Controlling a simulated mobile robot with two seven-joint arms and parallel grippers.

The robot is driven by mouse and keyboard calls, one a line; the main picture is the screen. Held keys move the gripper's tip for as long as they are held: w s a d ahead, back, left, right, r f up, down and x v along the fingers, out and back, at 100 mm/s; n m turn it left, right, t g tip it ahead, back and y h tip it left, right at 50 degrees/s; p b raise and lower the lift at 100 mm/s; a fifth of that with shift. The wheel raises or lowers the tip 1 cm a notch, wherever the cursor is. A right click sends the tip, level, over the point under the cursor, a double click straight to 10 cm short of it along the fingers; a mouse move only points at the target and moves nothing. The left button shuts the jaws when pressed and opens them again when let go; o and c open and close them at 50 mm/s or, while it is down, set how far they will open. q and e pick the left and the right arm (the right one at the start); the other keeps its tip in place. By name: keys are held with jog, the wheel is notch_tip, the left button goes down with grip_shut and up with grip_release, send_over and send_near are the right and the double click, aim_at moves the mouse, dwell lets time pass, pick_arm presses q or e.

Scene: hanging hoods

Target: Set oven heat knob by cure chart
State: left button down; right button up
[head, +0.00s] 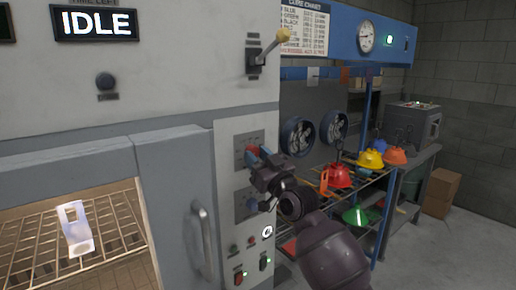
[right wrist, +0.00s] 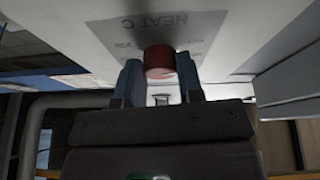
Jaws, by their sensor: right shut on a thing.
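The oven's heat knob (right wrist: 159,62) is red and sits below a panel label reading "HEAT C" in the right wrist view. My right gripper (right wrist: 160,80) is shut on it, one finger on each side. In the head view my right gripper (head: 262,168) is at the upper dial plate of the oven's control panel (head: 228,150) and hides most of the knob, so its setting cannot be read. The cure chart (head: 303,25) hangs at the top; its rows are too small to read surely. My left gripper is not in view.
The oven display (head: 95,23) reads "IDLE". A lever with a yellow ball (head: 282,35) is above the panel. A second dial (head: 248,204) and small buttons are below my gripper. A pale holder (head: 75,226) is on the oven rack.

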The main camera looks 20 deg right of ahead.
jog(key=shift+a+r+m+h+p, duration=0.1)
jog(key=shift+m+h+p, duration=0.5)
jog(key=shift+m, duration=0.6)
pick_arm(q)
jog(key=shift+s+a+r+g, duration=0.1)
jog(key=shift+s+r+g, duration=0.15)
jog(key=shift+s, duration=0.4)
pick_arm(e)
jog(key=m+h, duration=0.2)
jog(key=m, duration=0.2)
jog(key=shift+m, duration=0.3)
jog(key=shift+h, duration=0.3)
jog(key=o, duration=0.9)
jog(key=shift+s, duration=0.15)
pick_arm(q)
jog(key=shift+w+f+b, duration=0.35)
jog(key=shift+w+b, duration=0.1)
jog(key=shift+b, duration=0.35)
pick_arm(e)
jog(key=v, duration=1)
jog(key=shift+s+f, duration=0.25)
jog(key=shift+f, duration=0.05)
